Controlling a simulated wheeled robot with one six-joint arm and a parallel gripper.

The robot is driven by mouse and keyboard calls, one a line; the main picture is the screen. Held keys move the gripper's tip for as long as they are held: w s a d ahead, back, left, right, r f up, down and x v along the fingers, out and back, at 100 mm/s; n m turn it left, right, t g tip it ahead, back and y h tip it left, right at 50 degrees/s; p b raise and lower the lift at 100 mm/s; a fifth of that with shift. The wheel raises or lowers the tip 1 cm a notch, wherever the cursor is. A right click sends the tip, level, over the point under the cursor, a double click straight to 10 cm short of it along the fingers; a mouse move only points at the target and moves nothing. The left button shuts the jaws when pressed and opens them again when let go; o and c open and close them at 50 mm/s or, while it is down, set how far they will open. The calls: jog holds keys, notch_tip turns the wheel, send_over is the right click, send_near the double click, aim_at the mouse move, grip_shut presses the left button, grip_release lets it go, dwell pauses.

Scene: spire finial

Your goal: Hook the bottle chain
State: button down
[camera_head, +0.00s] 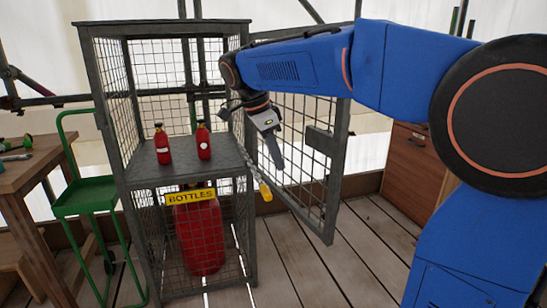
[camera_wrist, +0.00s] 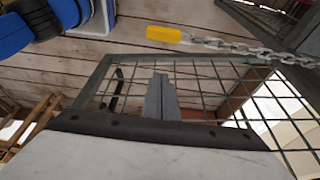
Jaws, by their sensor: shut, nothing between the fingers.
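The bottle chain (camera_head: 253,172) hangs at the right front post of the wire cage (camera_head: 112,120), with a yellow end piece (camera_head: 265,191) at its lower end. In the wrist view the chain (camera_wrist: 240,47) runs from the right edge to the yellow end piece (camera_wrist: 163,34) at the top. A large red bottle (camera_head: 200,235) stands in the lower cage behind a yellow BOTTLES sign (camera_head: 190,196). My gripper (camera_head: 279,166) points down, shut and empty, just above and right of the yellow piece. Its shut fingers (camera_wrist: 160,80) show apart from the chain. No catch for the chain is clearly visible.
The mesh door (camera_head: 318,140) stands open to the right, behind my gripper. Two small red bottles (camera_head: 162,145) (camera_head: 203,141) stand on the cage shelf (camera_head: 180,171). A green trolley (camera_head: 85,195) and wooden table (camera_head: 30,170) are left; a wooden cabinet (camera_head: 412,170) is right.

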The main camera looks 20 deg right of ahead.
jog(key=x, duration=0.7)
jog(key=shift+a+r, duration=0.1)
jog(key=shift+a, duration=1.95)
jog(key=shift+a, duration=0.15)
